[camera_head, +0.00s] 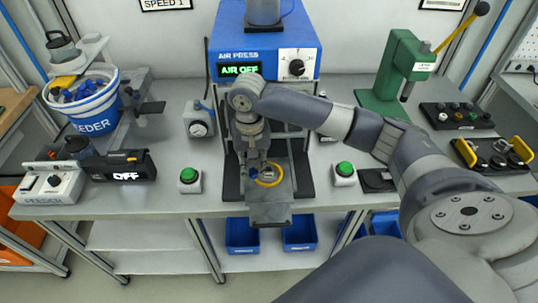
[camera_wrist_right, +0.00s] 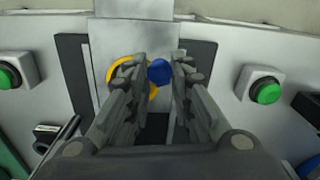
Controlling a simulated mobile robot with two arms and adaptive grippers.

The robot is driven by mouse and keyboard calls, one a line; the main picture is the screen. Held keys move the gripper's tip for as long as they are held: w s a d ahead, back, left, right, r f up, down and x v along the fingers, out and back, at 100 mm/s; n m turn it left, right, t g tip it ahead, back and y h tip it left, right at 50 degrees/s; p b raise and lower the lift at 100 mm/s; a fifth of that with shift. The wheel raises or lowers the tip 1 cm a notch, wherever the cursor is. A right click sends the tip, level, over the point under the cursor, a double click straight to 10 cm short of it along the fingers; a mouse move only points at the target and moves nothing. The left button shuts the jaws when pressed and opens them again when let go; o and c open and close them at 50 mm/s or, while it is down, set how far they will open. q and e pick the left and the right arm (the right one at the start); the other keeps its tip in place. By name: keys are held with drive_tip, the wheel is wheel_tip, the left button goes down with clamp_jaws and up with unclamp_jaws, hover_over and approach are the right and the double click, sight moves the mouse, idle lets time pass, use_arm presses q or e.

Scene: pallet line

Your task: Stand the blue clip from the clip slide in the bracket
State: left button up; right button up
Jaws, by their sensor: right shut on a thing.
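My right gripper (camera_head: 252,168) reaches over the plate in front of the air press. It is shut on the blue clip (camera_head: 253,175). The clip also shows as a round blue shape between the fingertips in the wrist view (camera_wrist_right: 160,71). Beside and partly behind the fingers, a yellow ring (camera_head: 270,184) lies on the grey press plate (camera_head: 268,212); it also shows in the wrist view (camera_wrist_right: 116,72). A small grey part inside the ring may be the bracket, but the fingers hide some of it. I cannot tell if the clip touches it. My left gripper is out of view.
The blue air press (camera_head: 225,45) stands behind, its display reading AIR OFF. Green buttons flank the plate, left (camera_head: 189,176) and right (camera_head: 345,169). A feeder bucket (camera_head: 88,108) of blue parts stands left, a green hand press (camera_head: 385,100) right.

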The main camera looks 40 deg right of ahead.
drive_tip(key=p, duration=0.1)
hover_over(269, 169)
drive_tip(key=a, duration=0.1)
drive_tip(key=shift+s+f, duration=0.1)
drive_tip(key=shift+f, duration=0.05)
drive_tip(key=shift+w+d+f, duration=0.2)
drive_tip(key=shift+w+d, duration=0.05)
drive_tip(key=shift+d, duration=0.1)
wheel_tip(269, 169, down, 3)
drive_tip(key=shift+r+p, duration=0.1)
drive_tip(key=shift+p, duration=0.65)
drive_tip(key=shift+s+f, duration=0.3)
drive_tip(key=shift+c, duration=0.2)
drive_tip(key=shift+s+a+f, duration=0.1)
drive_tip(key=shift+f, duration=0.3)
drive_tip(key=shift+c, duration=0.4)
drive_tip(key=shift+o, duration=0.6)
drive_tip(key=shift+f, duration=0.3)
drive_tip(key=o, duration=0.7)
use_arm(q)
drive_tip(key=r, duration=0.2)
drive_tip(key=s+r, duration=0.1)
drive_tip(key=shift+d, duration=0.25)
use_arm(e)
drive_tip(key=shift+w, duration=0.2)
drive_tip(key=shift+d, duration=0.2)
